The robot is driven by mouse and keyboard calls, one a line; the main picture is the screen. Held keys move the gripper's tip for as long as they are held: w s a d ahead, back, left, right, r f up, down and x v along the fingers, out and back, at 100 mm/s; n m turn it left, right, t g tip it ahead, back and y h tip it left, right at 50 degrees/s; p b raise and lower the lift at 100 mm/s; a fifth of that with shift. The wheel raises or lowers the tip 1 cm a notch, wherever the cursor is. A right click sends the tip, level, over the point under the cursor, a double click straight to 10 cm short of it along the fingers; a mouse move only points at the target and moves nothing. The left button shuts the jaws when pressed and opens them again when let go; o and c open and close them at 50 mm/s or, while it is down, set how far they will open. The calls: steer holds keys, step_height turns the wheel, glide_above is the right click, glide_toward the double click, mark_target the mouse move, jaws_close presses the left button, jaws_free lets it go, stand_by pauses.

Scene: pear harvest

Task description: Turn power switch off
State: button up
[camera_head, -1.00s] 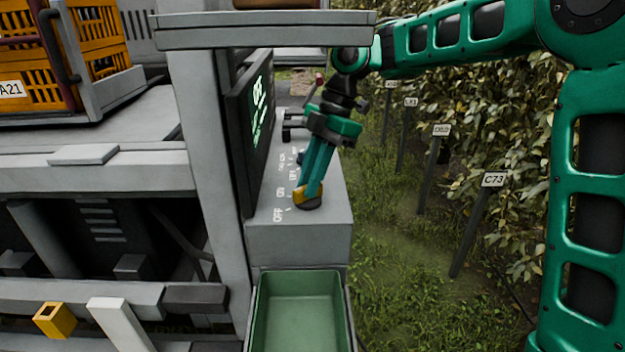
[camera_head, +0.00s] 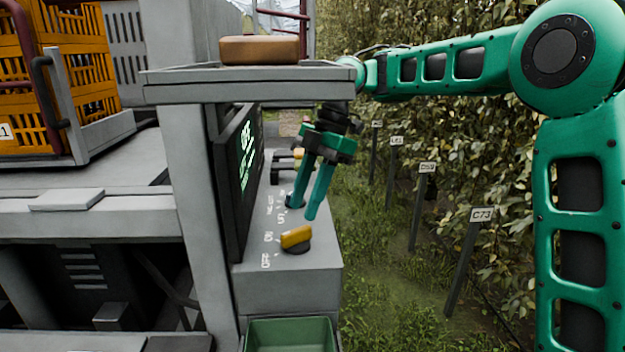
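The power switch (camera_head: 296,238) is a yellow bar knob on a dark round base, near the front of a grey control panel (camera_head: 290,283). White ON and OFF labels stand left of it, OFF nearer to me. The bar lies roughly crosswise, its left end toward the labels; I cannot tell which mark it points at. My gripper (camera_head: 303,210) is above and beyond the knob, its two teal fingers spread apart with nothing between them. The fingers are clear of the yellow bar. The left fingertip overlaps another dark round control farther back; I cannot tell if they touch.
A dark screen (camera_head: 240,180) with green text stands along the panel's left. A grey shelf (camera_head: 250,92) bearing a brown block overhangs the panel. A green bin (camera_head: 290,335) sits below the front. Foliage and signposts (camera_head: 482,215) line the right.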

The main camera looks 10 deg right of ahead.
steer(key=shift+v, duration=2.8)
steer(key=shift+w, duration=0.1)
steer(key=shift+f, duration=0.1)
steer(key=s+d+f+m+t+h, duration=0.1)
steer(key=s+d+f+m, duration=0.25)
steer(key=d+m, duration=0.35)
steer(key=s+d+f+m+h, duration=0.1)
steer(key=s+d+f+m, duration=0.2)
steer(key=s+d+m, duration=0.3)
steer(key=s+d+f+m+t, duration=0.1)
steer(key=s+d+f+m, duration=0.2)
steer(key=d+m, duration=0.45)
steer(key=s+d+f+m+h, duration=0.1)
steer(key=s+d+f+m, duration=0.3)
steer(key=s, duration=0.5)
steer(key=s+d+f+m, duration=0.4)
steer(key=s+d+m, duration=0.1)
steer(key=s+d, duration=0.4)
steer(key=shift+s+f+m+h, duration=0.35)
steer(key=shift+f+h, duration=0.05)
